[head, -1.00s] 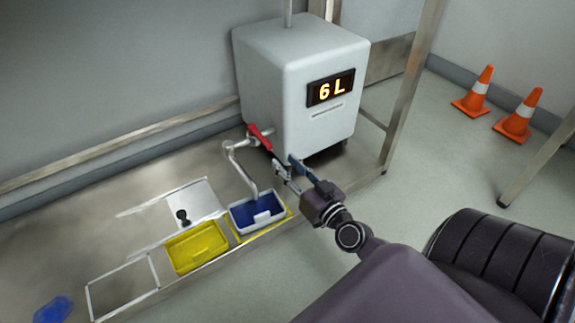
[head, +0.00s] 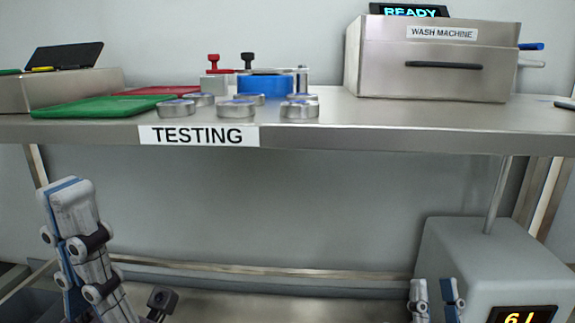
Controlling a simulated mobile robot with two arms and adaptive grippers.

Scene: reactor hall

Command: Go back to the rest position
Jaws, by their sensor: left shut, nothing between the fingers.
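My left gripper (head: 70,197) rises at the lower left of the head view, fingers pointing up. It is shut and empty, below the shelf and in front of the grey wall. My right gripper (head: 435,289) shows at the bottom edge, right of centre, just left of the tank. Its two fingertips stand apart with nothing seen between them. The rest of the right gripper is cut off by the picture's edge.
The steel TESTING shelf (head: 330,131) spans the view above both grippers. It bears green (head: 105,107) and red trays, several round metal pieces and a wash machine (head: 434,62) reading READY. A grey tank (head: 485,256) with a lit display (head: 522,316) stands lower right.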

